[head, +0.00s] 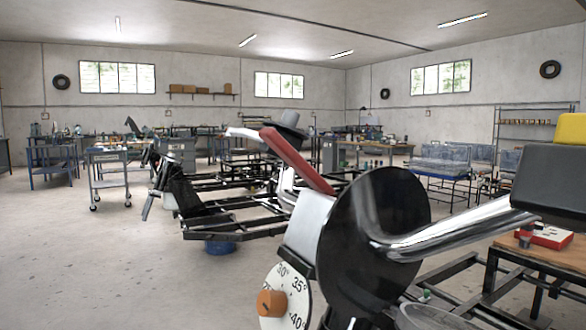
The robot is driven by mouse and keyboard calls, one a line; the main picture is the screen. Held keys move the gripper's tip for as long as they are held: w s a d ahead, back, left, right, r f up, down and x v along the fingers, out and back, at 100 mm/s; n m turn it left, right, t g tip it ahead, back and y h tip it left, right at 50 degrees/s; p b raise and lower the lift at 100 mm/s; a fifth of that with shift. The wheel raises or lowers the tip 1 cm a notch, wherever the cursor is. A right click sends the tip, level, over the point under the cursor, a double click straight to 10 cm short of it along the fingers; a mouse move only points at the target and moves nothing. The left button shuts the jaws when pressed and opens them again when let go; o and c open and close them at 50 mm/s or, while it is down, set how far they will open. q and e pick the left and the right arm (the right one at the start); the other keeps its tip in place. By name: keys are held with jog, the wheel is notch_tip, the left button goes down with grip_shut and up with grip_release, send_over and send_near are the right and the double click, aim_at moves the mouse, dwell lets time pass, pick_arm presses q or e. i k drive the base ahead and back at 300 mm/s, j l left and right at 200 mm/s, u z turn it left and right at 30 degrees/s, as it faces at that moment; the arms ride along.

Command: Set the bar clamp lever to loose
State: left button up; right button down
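A long red lever-like bar (298,160) slants down to the right in the middle of the head view, above a white housing. I cannot tell for certain whether it is the bar clamp lever, or whether it is set loose or tight. In front stands a large black disc (374,228) with a shiny chrome bar (460,236) running from it to the right. Below left is a white angle dial (286,300) with an orange knob (271,303). Neither of my grippers can be made out.
A black frame (235,232) stands behind the dial. A grey block with a yellow top (572,127) is at the right edge, above a wooden table (550,258) with a red-and-white box (545,236). A grey cart (110,172) stands further back. The concrete floor at left is clear.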

aim_at(269, 134)
jog(key=k+j+u, duration=0.1)
jog(key=j, duration=0.3)
jog(key=k+j, duration=0.2)
jog(key=j, duration=0.2)
jog(key=k+j+u, duration=0.15)
jog(key=j, duration=0.2)
jog(key=k+j, duration=0.15)
jog(key=j, duration=0.3)
jog(key=u, duration=0.05)
